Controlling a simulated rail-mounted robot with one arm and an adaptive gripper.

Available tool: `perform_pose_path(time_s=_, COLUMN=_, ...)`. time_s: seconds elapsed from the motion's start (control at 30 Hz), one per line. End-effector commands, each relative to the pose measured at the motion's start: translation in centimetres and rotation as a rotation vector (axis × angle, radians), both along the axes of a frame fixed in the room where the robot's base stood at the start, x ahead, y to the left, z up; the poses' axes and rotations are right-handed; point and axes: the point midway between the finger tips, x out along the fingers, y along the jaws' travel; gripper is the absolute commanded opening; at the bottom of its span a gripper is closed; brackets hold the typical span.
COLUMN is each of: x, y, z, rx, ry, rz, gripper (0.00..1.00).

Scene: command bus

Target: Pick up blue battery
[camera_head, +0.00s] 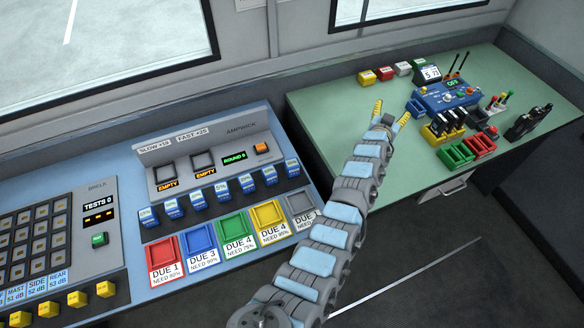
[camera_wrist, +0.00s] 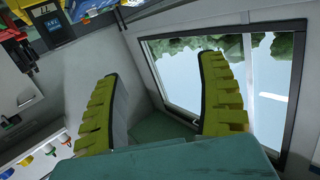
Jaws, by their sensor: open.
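Several small blue blocks with white percent labels, which look like batteries, stand in a row on the left console in the head view; one (camera_head: 221,187) is near the middle of the row. I cannot tell which one is the blue battery meant. My gripper (camera_head: 391,112) is open and empty above the green table, well to the right of and behind that row. In the wrist view my gripper (camera_wrist: 160,65) shows its two yellow ribbed fingers wide apart with nothing between them. No labelled blue block is clearly seen there.
A red tray (camera_head: 166,249), a blue tray (camera_head: 198,256) and several others line the console front. On the green table (camera_head: 330,115) stand a blue radio device (camera_head: 432,103), coloured blocks (camera_head: 366,77), red bins (camera_head: 481,143) and black handsets (camera_head: 522,125). A window (camera_wrist: 180,65) fills the wrist view's right.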

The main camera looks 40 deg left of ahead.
Motion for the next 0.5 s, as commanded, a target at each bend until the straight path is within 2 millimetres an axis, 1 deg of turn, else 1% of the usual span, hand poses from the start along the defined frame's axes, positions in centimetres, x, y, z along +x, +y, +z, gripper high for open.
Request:
perform_pose_path(time_s=0.03, x=0.6, y=0.8, z=0.7, rx=0.008, ry=0.043, rz=-0.022, gripper=0.74)
perform_pose_path(time_s=0.1, x=1.1, y=1.2, z=1.0, rx=0.015, ry=0.108, rz=-0.056, gripper=0.74)
perform_pose_path(time_s=0.27, x=1.1, y=2.4, z=1.7, rx=0.046, ry=0.267, rz=-0.141, gripper=0.74)
perform_pose_path(time_s=0.37, x=0.4, y=3.2, z=1.9, rx=0.068, ry=0.374, rz=-0.194, gripper=0.74)
perform_pose_path(time_s=0.5, x=-1.6, y=4.5, z=2.3, rx=0.105, ry=0.525, rz=-0.267, gripper=0.74)
